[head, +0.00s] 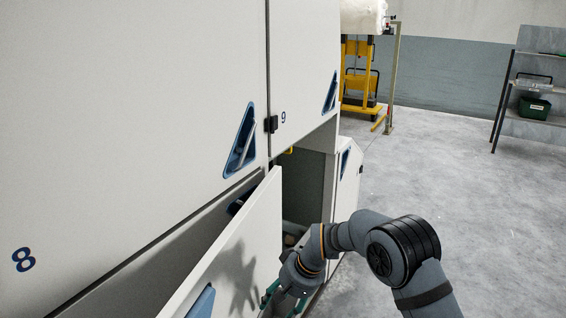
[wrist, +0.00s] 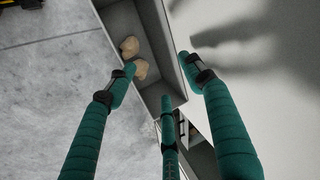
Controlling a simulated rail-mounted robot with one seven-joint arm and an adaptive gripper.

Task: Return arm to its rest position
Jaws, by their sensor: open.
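My gripper (wrist: 160,85) shows in the wrist view with its green fingers spread apart and nothing between them. In the head view my gripper (head: 283,297) is low in the picture, partly cut off by the lower edge, close beside the open white door panel (head: 232,255). My grey arm reaches down to it from the lower right. In the wrist view a pale panel fills the right side, with a dark shadow across it. Beyond the fingers is a grey compartment (wrist: 150,50) holding tan lumps (wrist: 130,47).
White machine cabinets (head: 130,90) marked 8 and 9 stand at the left, with the open panel jutting out low. A yellow trolley (head: 360,75) stands behind. A shelf rack (head: 530,90) with a green box (head: 534,108) is at the far right. The concrete floor (head: 440,150) between is clear.

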